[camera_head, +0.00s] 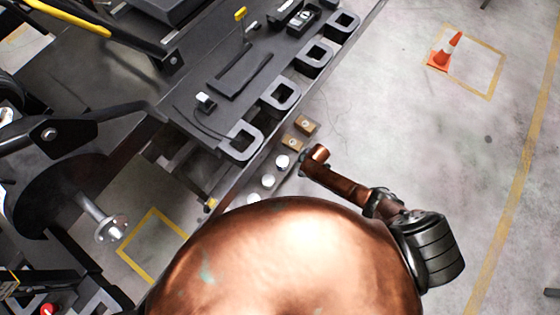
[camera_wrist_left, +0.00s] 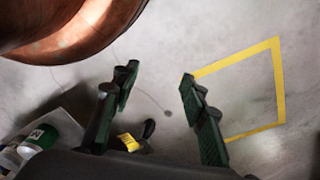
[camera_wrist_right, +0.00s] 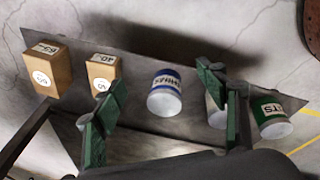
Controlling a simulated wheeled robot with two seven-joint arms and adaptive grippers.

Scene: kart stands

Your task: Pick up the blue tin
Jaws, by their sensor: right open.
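The blue tin (camera_wrist_right: 165,95) shows in the right wrist view as a white can with blue bands, dark lettering and a pale round end. It stands on a dark narrow shelf (camera_wrist_right: 150,143). My right gripper (camera_wrist_right: 160,72) is open and empty; in the picture the tin lies between its fingers, apart from both. In the head view the pale tin top nearest the boxes (camera_head: 282,161) fits it by its place in the row. My left gripper (camera_wrist_left: 158,76) is open and empty over bare floor. Neither gripper's fingers show in the head view.
Two wooden blocks (camera_wrist_right: 103,72) stand left of the tin. A pale-topped tin (camera_wrist_right: 217,115), partly behind my right finger, and a green tin (camera_wrist_right: 270,117) stand right. A dark cart deck (camera_head: 240,75) borders the row.

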